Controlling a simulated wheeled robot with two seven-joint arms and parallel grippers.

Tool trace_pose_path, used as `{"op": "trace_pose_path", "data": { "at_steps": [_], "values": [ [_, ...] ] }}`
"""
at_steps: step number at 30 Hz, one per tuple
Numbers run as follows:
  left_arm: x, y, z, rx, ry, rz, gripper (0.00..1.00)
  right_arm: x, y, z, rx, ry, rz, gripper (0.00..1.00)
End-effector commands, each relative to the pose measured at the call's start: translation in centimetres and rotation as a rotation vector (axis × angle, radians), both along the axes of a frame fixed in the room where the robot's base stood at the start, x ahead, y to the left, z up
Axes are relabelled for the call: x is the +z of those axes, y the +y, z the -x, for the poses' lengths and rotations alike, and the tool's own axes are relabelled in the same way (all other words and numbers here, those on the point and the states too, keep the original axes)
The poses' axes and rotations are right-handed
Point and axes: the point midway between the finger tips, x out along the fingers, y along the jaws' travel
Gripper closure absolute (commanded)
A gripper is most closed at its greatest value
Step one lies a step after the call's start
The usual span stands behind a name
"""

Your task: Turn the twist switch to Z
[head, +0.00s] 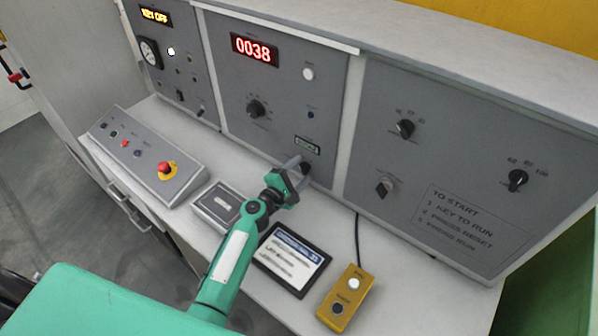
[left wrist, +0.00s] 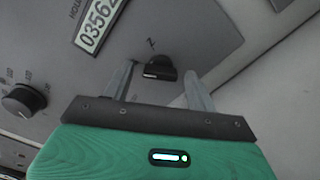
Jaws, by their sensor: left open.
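The twist switch (head: 306,168) is a small black knob on the middle grey panel, below a small counter window. In the left wrist view the black knob (left wrist: 158,68) stands out from the panel with a letter Z printed beside it. A pale mark shows along its lower left edge. My left gripper (head: 299,169) is at the knob, partly covering it in the head view. In the left wrist view the open fingers (left wrist: 160,72) stand to either side of the knob, with gaps visible. My right gripper is not in view.
A counter (left wrist: 100,25) and another black dial (left wrist: 22,100) are near the switch. On the desk below are a dark tablet (head: 290,262), a yellow button box (head: 345,298), a grey box (head: 217,205) and a console with a red emergency button (head: 165,168). A red display (head: 254,50) reads 0038.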

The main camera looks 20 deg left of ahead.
Motion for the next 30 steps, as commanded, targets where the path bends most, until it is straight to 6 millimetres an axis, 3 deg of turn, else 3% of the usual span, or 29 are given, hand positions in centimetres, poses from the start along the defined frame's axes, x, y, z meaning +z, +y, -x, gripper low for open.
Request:
{"op": "trace_pose_path", "data": {
  "at_steps": [2, 8, 9, 20, 30],
  "values": [
    [0.0, 0.0, 0.0, 0.0, 0.0, 0.0, 0.46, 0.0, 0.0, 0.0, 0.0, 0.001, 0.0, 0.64],
    [0.0, 0.0, 0.0, 0.0, 0.0, 0.0, 0.85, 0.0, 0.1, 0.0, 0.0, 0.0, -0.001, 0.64],
    [0.0, 0.0, 0.0, 0.0, 0.0, 0.0, 0.86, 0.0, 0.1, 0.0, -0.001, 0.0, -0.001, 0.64],
    [-0.2, 0.0, 0.0, 0.0, -0.023, -0.061, 0.86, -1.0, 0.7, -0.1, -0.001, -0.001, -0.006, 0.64],
    [-0.3, 0.1, 0.0, -0.001, -0.11, -0.302, 0.86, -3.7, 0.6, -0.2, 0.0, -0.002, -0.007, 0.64]
  ]
}}
